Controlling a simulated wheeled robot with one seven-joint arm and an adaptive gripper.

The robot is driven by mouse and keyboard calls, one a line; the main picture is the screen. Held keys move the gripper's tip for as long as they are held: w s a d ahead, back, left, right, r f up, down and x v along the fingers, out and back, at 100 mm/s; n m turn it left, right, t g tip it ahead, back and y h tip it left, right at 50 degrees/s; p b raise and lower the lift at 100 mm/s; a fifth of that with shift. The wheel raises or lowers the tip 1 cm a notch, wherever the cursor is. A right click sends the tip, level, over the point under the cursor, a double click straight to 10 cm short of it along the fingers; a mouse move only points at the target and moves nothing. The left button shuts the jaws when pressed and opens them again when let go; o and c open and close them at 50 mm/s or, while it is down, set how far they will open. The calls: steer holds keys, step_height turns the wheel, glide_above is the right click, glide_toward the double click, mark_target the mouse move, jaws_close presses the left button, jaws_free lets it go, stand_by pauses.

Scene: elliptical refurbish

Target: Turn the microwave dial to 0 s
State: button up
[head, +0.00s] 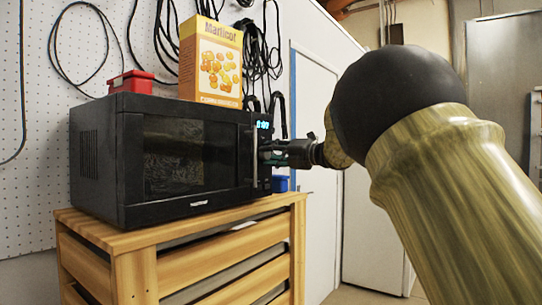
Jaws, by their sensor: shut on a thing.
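The black microwave (90,150) stands on a slatted wooden cabinet with its door shut. Its control panel is at the right end of the front, with a lit blue display (264,125) whose digits are too small to read surely. My gripper (266,151) reaches in from the right and is at the panel below the display, beside the vertical door handle (254,158). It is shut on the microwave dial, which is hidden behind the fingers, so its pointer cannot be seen.
A yellow box (211,65) and a red container (131,82) stand on top of the microwave. A blue object (280,184) sits on the wooden cabinet (140,238) beside the microwave. Black cables hang on the pegboard wall behind. My arm fills the right side.

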steer(key=o, duration=1)
steer(key=shift+d+r, duration=0.15)
steer(key=shift+o, duration=0.2)
steer(key=v, duration=1.1)
steer(key=shift+s+d, duration=0.2)
steer(key=shift+d, duration=0.15)
